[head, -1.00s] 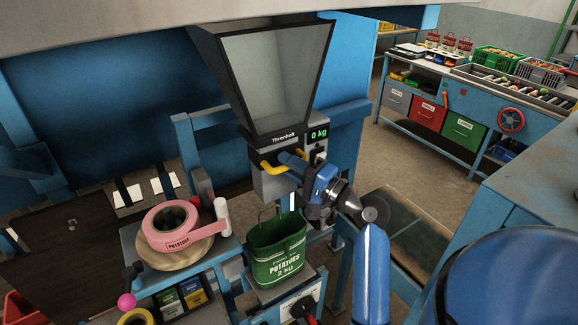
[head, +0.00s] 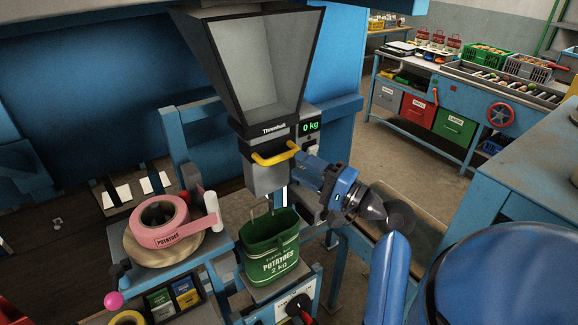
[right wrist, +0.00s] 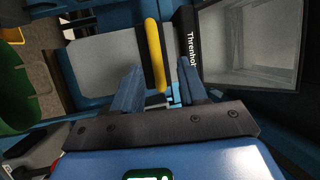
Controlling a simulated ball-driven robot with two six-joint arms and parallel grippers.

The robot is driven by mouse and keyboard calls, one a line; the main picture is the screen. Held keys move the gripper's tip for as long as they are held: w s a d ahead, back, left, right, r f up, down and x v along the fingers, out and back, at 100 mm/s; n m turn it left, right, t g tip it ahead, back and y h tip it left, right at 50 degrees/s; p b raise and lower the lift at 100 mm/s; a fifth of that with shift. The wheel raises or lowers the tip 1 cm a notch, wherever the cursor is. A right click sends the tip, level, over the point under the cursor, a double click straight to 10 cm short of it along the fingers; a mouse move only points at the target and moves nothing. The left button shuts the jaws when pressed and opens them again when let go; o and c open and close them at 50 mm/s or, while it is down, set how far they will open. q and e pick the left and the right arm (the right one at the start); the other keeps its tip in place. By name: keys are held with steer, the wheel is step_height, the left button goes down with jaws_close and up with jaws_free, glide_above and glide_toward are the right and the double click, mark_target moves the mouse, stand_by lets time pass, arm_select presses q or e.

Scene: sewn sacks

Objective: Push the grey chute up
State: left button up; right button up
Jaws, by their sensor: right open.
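The grey chute (head: 264,180) sits under the large hopper (head: 262,75), with a curved yellow handle (head: 275,156) across its front top. It also shows as a grey panel in the right wrist view (right wrist: 105,62). My right gripper (head: 303,160) is open and empty, just right of the handle. In the right wrist view, the handle (right wrist: 155,50) runs down to between the two open fingers in the picture; I cannot tell whether they touch it. My left gripper is not in view.
A pink tape roll (head: 160,218) sits at left on a stand. Bare floor shows at right, before a bench with bins (head: 450,124).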

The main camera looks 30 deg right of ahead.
steer(key=b+v, duration=0.1)
steer(key=v, duration=0.3)
steer(key=shift+s, duration=0.2)
stand_by(0.4)
